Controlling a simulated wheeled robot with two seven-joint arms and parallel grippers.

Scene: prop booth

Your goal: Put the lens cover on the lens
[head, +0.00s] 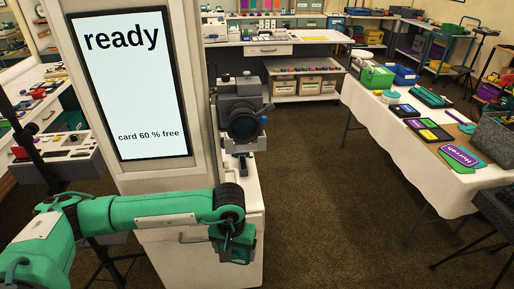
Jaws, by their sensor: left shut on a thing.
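A dark grey camera (240,94) stands on a mount beside the screen booth. Its round dark lens (243,126) faces toward me and looks uncovered. My left gripper (238,257) hangs at the end of the green arm, below and slightly left of the lens and well apart from it. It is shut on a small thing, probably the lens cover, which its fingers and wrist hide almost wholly. I cannot make out the cover's shape or tilt. My right gripper is not in view.
A white booth with a lit screen (122,84) reading "ready" stands left of the camera. A white-clothed table (381,120) with trays, boxes and cards stands at the right. Shelves and benches line the back. The brown carpet (320,210) between booth and table is clear.

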